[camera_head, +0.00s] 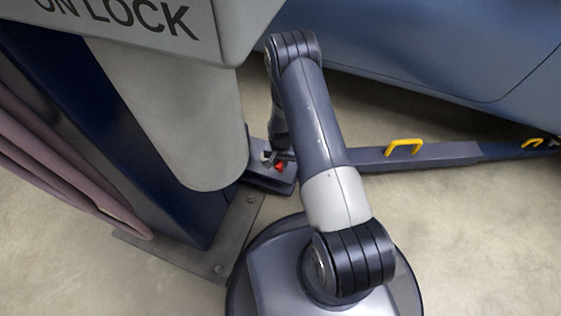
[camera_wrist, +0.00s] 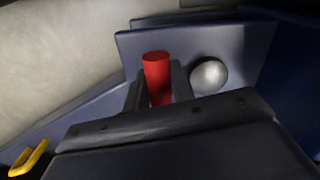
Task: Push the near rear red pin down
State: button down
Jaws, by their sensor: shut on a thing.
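The red pin (camera_wrist: 156,75) stands upright at the blue-grey bracket in the wrist view. My gripper (camera_wrist: 158,88) is around it, one dark finger on each side, shut on the pin. The pin's top sticks up above the fingertips, and its lower end is hidden behind my gripper's body. In the head view the red pin (camera_head: 281,168) is a small red spot at the inner end of the lift arm (camera_head: 355,160). My gripper (camera_head: 272,158) is there beside the column, partly hidden by my arm.
A silver round knob (camera_wrist: 209,76) sits just right of the pin. The blue lift column (camera_head: 190,215) with its base plate (camera_head: 222,250) stands close on the left. A yellow handle (camera_head: 404,146) is on the lift arm. A blue car (camera_head: 440,45) overhangs behind. The floor at right is clear.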

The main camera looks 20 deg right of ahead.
jog(key=shift+f, duration=0.25)
jog(key=c, duration=1.3)
grip_release()
jog(key=shift+o, duration=0.2)
jog(key=shift+r, duration=0.15)
notch_tip(320, 180, up, 11)
jog(key=p, duration=0.3)
jog(key=shift+f+p, duration=0.2)
jog(key=shift+p, duration=0.15)
